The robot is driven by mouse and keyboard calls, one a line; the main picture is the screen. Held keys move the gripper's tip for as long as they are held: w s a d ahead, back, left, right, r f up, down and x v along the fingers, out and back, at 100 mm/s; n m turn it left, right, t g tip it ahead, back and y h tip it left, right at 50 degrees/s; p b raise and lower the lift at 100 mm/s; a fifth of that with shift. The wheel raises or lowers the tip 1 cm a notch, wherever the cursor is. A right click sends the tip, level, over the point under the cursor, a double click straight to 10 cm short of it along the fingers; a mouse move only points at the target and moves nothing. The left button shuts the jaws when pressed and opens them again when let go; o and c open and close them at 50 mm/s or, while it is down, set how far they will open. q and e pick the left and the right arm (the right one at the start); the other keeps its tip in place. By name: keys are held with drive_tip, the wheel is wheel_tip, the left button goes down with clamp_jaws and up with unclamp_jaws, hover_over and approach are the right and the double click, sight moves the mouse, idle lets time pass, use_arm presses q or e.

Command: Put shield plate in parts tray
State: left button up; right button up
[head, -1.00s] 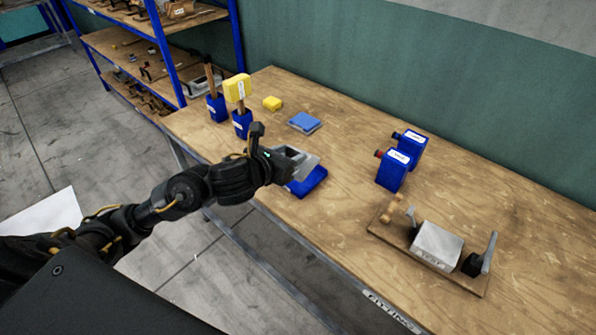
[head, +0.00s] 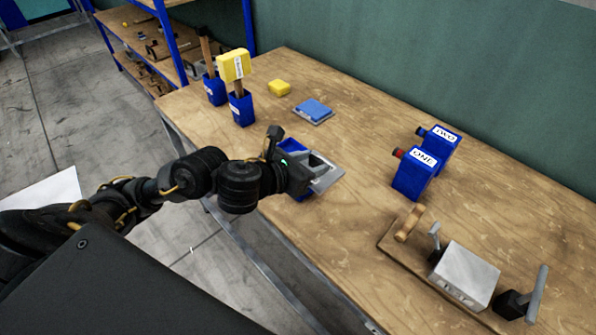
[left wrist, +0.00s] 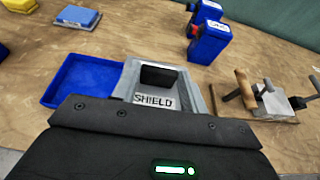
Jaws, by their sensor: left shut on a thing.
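The shield plate (head: 327,181) is a flat grey plate with a raised rim. In the left wrist view it shows the label SHIELD (left wrist: 195,88). My left gripper (head: 303,170) is shut on it, with a dark finger (left wrist: 158,77) against the plate. The parts tray is a shallow blue tray (left wrist: 80,78) just left of the plate in the wrist view. In the head view the tray (head: 289,148) is mostly hidden behind my gripper and the plate. I cannot tell how high the plate is above the table. My right gripper is not in view.
The wooden table (head: 370,150) carries blue boxes ONE (head: 412,177) and TWO (head: 443,148), a clamp fixture (head: 465,275), a blue block (head: 314,108), a yellow block (head: 279,88) and holders with upright tools (head: 242,107). The table's middle is clear.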

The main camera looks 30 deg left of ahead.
use_arm(q)
drive_tip(key=shift+w+a+f, duration=0.1)
drive_tip(key=shift+a, duration=0.1)
drive_tip(key=w+a+f, duration=0.2)
drive_tip(key=a, duration=0.1)
drive_tip(key=w+a+f+b, duration=0.1)
drive_tip(key=w+a+f, duration=0.5)
drive_tip(key=shift+a+f+b, duration=0.1)
drive_tip(key=shift+a+b, duration=0.05)
drive_tip(key=shift+b, duration=0.2)
drive_tip(key=shift+w+a+f, duration=0.3)
drive_tip(key=shift+a+f, duration=0.1)
drive_tip(key=shift+f, duration=0.25)
wheel_tip(320, 180, down, 2)
drive_tip(key=shift+f+p, duration=0.15)
drive_tip(key=shift+p, duration=0.4)
drive_tip(key=shift+f, duration=0.35)
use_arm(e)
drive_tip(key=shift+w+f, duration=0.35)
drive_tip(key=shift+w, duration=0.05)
